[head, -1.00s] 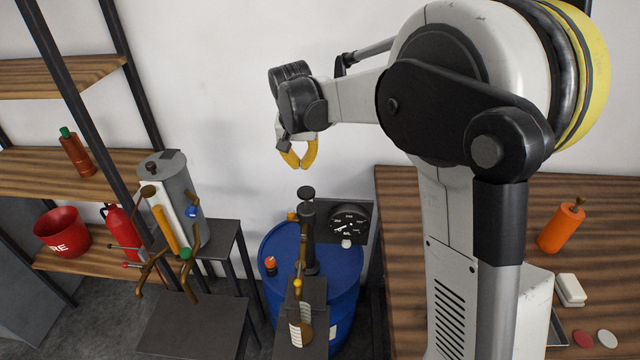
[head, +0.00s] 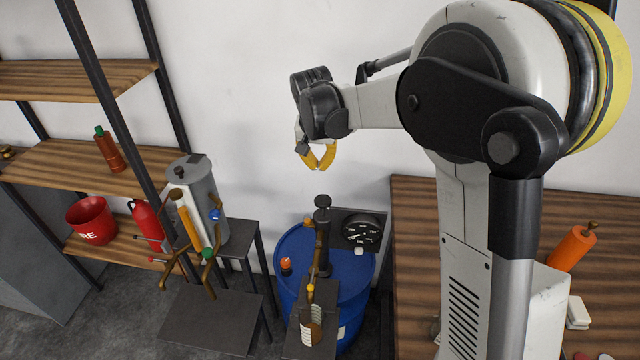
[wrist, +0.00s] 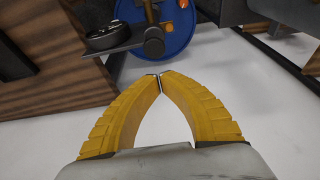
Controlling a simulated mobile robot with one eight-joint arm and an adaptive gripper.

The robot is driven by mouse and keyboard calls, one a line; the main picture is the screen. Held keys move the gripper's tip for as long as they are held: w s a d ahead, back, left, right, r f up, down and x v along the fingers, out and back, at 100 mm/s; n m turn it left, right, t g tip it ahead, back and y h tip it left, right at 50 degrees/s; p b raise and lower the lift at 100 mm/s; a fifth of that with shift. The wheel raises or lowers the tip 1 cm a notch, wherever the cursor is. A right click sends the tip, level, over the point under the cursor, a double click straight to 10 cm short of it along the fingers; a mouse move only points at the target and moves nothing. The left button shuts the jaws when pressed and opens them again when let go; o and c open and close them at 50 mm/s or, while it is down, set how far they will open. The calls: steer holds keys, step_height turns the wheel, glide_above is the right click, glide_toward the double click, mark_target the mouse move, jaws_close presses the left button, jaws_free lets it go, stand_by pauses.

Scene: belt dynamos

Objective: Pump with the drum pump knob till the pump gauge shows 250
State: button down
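The drum pump, a dark upright column with a round black knob (head: 322,201) on top, stands at the blue drum (head: 292,249) in the head view. The round black pump gauge (head: 361,232) is on a dark plate just right of it. Its needle seems to lie toward the lower left, but the value is too small to read. My gripper (head: 318,166) has yellow fingers and hangs above the knob, apart from it. In the wrist view its fingertips (wrist: 160,82) meet with nothing between them. The knob (wrist: 153,45) and gauge (wrist: 107,38) show beyond the tips.
A grey cylinder (head: 200,205) with coloured handles stands on a dark stand at left, before a wooden shelf with a red bucket (head: 92,220). A wooden table (head: 415,210) with an orange bottle (head: 572,248) is at right. A dark bench with small items stands before the drum.

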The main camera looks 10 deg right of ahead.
mark_target(321, 197)
steer(key=x, duration=0.4)
steer(key=b+x, duration=0.1)
steer(key=x, duration=0.3)
steer(key=b+x, duration=0.1)
steer(key=x, duration=0.3)
steer(key=shift+s+a+f, duration=0.1)
steer(key=shift+s+f, duration=0.15)
steer(key=shift+s, duration=0.1)
steer(key=shift+f+b, duration=0.4)
steer(key=shift+f, duration=0.3)
